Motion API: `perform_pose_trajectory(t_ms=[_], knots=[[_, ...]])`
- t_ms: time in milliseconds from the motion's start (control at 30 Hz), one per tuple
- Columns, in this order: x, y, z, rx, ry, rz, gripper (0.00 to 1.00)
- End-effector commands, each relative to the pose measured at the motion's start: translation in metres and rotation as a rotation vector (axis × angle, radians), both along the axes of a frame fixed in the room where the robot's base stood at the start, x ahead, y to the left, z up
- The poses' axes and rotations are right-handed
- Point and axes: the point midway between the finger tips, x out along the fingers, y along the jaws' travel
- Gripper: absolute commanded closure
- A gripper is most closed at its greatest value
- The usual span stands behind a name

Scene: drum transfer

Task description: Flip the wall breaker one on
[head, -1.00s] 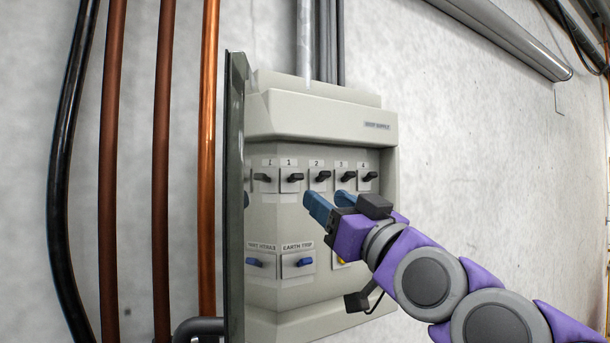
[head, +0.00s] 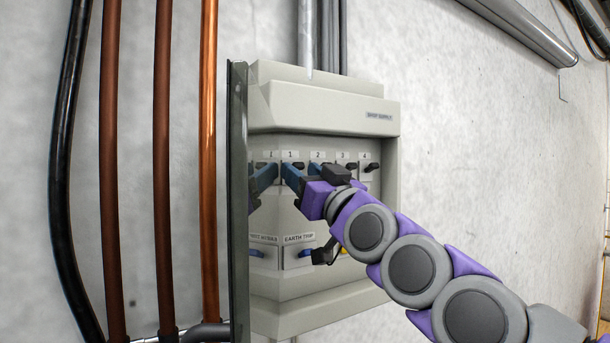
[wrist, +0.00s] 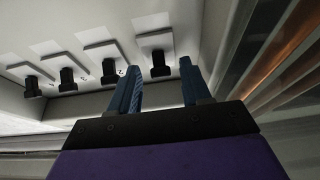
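The grey wall breaker panel (head: 325,122) has a row of black toggle levers labelled 1 to 4. Breaker one (head: 291,156) is at the left end of the row, its lever mostly hidden by my gripper. In the wrist view the order is reversed, and breaker one (wrist: 160,64) is the rightmost lever. My gripper (head: 301,171) is in front of it, with its blue fingers apart and empty. In the wrist view the fingertips (wrist: 160,70) lie on either side of the lever. Contact cannot be told.
Breaker 4 (head: 371,167) is clear to the right. An earth trip switch (head: 304,254) sits below. An open glass door (head: 238,210) stands close at the left and mirrors the switches and fingers. Copper pipes (head: 209,120) run beyond it. The wall at right is free.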

Motion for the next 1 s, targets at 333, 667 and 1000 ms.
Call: perform_pose_trajectory(t_ms=[333, 667, 1000], knots=[[0.0, 0.0, 0.0, -0.001, 0.001, 0.0, 0.86], [0.001, 0.0, 0.001, -0.007, 0.01, -0.001, 1.0], [0.004, -0.001, 0.013, -0.115, 0.169, -0.007, 1.0]])
